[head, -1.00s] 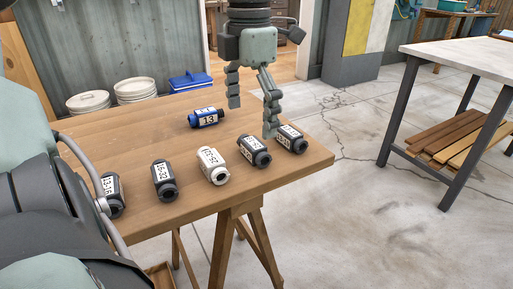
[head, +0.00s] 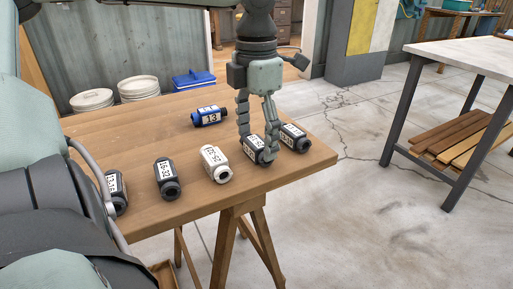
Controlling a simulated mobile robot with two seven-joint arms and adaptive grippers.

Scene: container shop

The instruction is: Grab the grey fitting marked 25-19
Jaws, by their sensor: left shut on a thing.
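A row of fittings lies on the wooden table (head: 110,143). My left gripper (head: 257,153) reaches down from above and is shut on a dark grey fitting (head: 252,144), second from the right in the row. Its fingers stand on either side of it and partly hide it; its white label is too small to read surely. The fitting still appears to be at table level. Another dark grey fitting (head: 293,138) lies close on the right of the fingers. My right gripper is out of view.
A white fitting (head: 215,163) lies left of the gripper, then a dark grey fitting marked 16-32 (head: 167,179) and another dark fitting (head: 117,190). A blue fitting (head: 209,117) lies farther back. The table's right end is clear.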

